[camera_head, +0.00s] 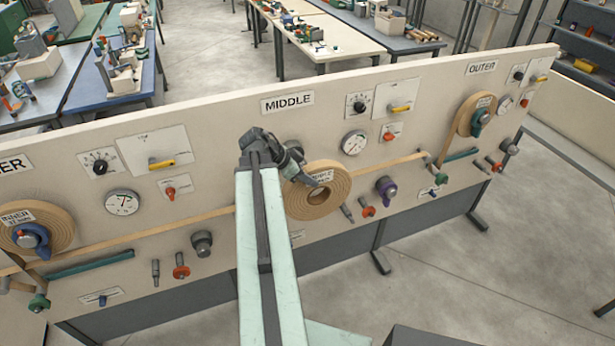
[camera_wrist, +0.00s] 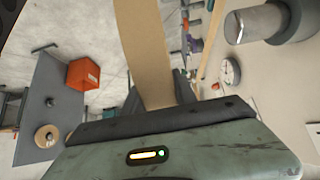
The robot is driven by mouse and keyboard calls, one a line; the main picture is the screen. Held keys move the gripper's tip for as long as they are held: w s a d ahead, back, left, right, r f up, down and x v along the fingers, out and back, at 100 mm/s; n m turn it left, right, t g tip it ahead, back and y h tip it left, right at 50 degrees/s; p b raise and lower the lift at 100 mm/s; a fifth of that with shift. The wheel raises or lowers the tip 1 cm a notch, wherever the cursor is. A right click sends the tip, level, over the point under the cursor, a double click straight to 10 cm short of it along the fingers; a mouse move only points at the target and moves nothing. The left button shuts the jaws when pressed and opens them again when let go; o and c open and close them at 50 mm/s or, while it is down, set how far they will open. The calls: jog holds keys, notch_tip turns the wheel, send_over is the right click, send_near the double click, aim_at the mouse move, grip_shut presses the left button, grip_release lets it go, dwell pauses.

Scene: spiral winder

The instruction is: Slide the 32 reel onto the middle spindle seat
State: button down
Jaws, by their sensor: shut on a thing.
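My gripper (camera_head: 309,180) is shut on a brown tape reel (camera_head: 334,205) in front of the middle station of the panel. The reel's flat side and round centre hole face the head camera; its white label is too small to read surely. In the wrist view the reel (camera_wrist: 144,45) shows edge-on between the fingers. A grey cylinder (camera_wrist: 250,24) stands out from the panel to its right, with a visible gap; I cannot tell whether it is the spindle seat. In the head view the middle spindle seat is not visible, and the reel hides the panel behind it.
The cream panel carries a MIDDLE sign (camera_head: 287,101), a purple knob (camera_head: 386,188), a grey knob (camera_head: 201,243) and small pegs. The inner reel (camera_head: 60,225) and outer reel (camera_head: 465,115) sit at the sides. An orange box (camera_wrist: 83,74) stands beyond.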

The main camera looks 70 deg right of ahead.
jog(key=shift+w+d+f+b, duration=0.55)
jog(key=shift+w+d, duration=1.6)
jog(key=shift+d, duration=0.55)
notch_tip(320, 180, down, 17)
jog(key=b, duration=1.7)
jog(key=shift+f, duration=0.15)
